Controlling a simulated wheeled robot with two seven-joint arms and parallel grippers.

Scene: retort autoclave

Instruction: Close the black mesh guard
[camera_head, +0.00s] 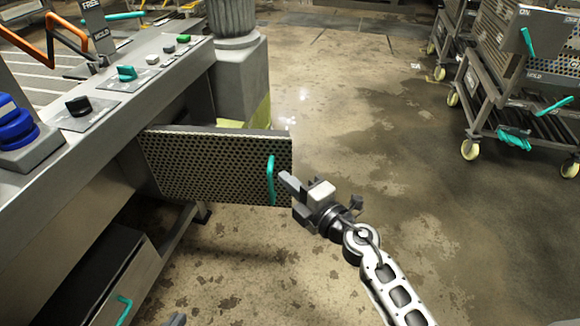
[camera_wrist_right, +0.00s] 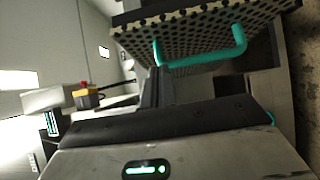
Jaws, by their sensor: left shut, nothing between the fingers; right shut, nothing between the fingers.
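The black mesh guard (camera_head: 215,168) is a perforated panel with a grey frame, standing out from the side of the console, swung open. Its teal handle (camera_head: 271,180) is near the free right edge. My right gripper (camera_head: 286,180) is shut and empty, its fingertips just right of the handle at the guard's free edge. In the right wrist view, the guard (camera_wrist_right: 200,32) and handle (camera_wrist_right: 205,60) are above the fingers (camera_wrist_right: 155,88), whose tips are close to one handle end; contact cannot be told. Only a grey tip of my left gripper (camera_head: 175,320) shows at the bottom edge.
The grey console (camera_head: 125,90) with knobs and blue buttons (camera_head: 15,128) fills the left. A drawer with a teal handle (camera_head: 124,310) is below. A ribbed column (camera_head: 238,60) stands behind the guard. Wheeled racks (camera_head: 515,90) stand far right. The floor between is clear.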

